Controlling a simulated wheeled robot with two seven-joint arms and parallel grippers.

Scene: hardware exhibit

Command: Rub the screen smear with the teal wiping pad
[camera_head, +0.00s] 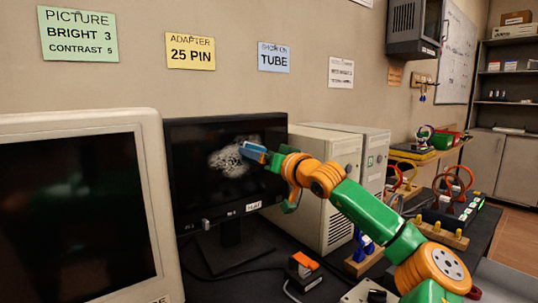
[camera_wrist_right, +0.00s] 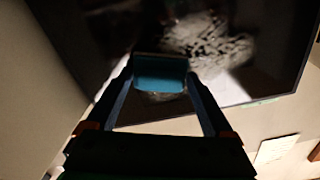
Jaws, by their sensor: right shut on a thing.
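A grey-white smear (camera_head: 232,157) marks the dark flat screen (camera_head: 190,140), which stands in the middle of the desk. My right gripper (camera_head: 262,156) reaches in from the right and is shut on the teal wiping pad (camera_head: 252,151), at the smear's right side. In the right wrist view the teal pad (camera_wrist_right: 160,74) sits between the two fingertips, with the smear (camera_wrist_right: 210,42) behind and above it. I cannot tell whether the pad touches the screen. My left gripper is not in view.
A beige CRT monitor (camera_head: 150,150) stands close at the left. Beige computer cases (camera_head: 340,150) stand just right of the screen, behind my arm. A small orange-and-black block (camera_head: 302,268) and cables lie on the dark desk in front. Several coloured exhibits fill the right side.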

